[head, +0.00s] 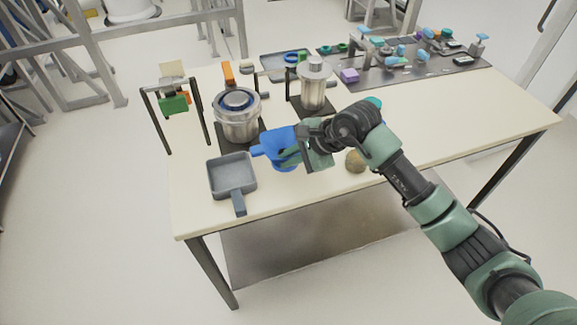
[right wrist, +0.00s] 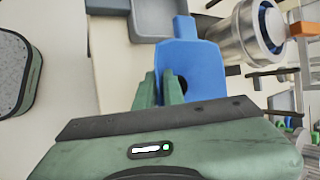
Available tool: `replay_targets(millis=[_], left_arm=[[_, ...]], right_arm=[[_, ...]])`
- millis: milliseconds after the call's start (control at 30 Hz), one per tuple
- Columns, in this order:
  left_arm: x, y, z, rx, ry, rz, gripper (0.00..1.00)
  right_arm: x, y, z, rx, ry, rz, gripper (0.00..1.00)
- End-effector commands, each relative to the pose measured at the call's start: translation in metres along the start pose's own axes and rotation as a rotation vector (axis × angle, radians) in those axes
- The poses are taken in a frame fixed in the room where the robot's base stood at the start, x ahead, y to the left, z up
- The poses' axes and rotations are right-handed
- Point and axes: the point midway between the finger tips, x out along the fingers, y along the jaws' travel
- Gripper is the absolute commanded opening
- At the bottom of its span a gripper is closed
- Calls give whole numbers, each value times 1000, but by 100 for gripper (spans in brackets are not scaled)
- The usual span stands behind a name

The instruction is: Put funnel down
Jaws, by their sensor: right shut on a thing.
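The blue funnel (head: 279,145) is held at the end of my right arm in the head view, over the front part of the table between the grey square scoop and the metal pot. My right gripper (head: 306,148) is shut on it. In the right wrist view the green fingers (right wrist: 159,88) close on the near edge of the funnel (right wrist: 196,62). The funnel's underside is hidden, so I cannot tell whether it touches the table. My left gripper is not in view.
A grey scoop (head: 231,178) lies left of the funnel. A metal pot (head: 238,118) and a metal canister (head: 314,85) stand behind. A round brownish thing (head: 355,160) lies just right of the gripper. The right half of the tabletop (head: 455,110) is mostly clear.

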Motion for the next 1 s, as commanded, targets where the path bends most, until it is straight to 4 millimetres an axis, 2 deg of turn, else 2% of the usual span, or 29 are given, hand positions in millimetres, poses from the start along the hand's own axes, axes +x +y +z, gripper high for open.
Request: replay_targets(millis=[300, 500, 533, 600, 867, 1000], left_arm=[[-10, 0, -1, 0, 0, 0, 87], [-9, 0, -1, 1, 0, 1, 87], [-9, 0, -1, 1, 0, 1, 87], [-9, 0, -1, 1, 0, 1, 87], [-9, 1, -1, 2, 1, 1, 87], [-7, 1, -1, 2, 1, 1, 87]], right_arm=[[31, 21, -13, 3, 0, 1, 0], [32, 22, -14, 0, 1, 0, 0], [32, 22, -15, 1, 1, 1, 18], [32, 22, -15, 1, 1, 1, 31], [32, 22, -14, 1, 1, 0, 31], [25, 21, -16, 0, 2, -2, 31]])
